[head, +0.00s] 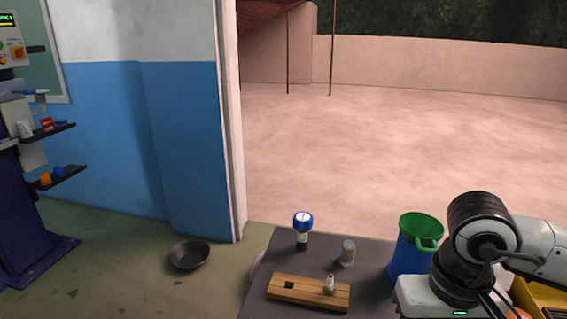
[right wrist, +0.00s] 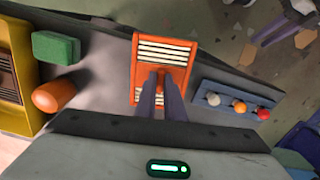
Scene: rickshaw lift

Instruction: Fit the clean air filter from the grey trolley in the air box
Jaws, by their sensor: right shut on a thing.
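The air filter (right wrist: 180,49), an orange frame with pale and dark pleats, shows in the right wrist view over a grey top (right wrist: 105,58). My right gripper (right wrist: 160,78) is shut on it at the filter's middle, with both fingers close together. I cannot tell whether the filter still touches the grey top. In the head view my right arm comes in at the lower right, and its fingers and the filter are not visible there. My left gripper is in neither view. I cannot make out the air box in either view.
A wooden block (head: 307,293), a blue-capped bottle (head: 303,224), a small jar (head: 347,253) and a blue bin (head: 403,262) are on or near the dark grey top. The right wrist view shows a green block (right wrist: 56,47), an orange cylinder (right wrist: 54,94) and a blue rack (right wrist: 226,103).

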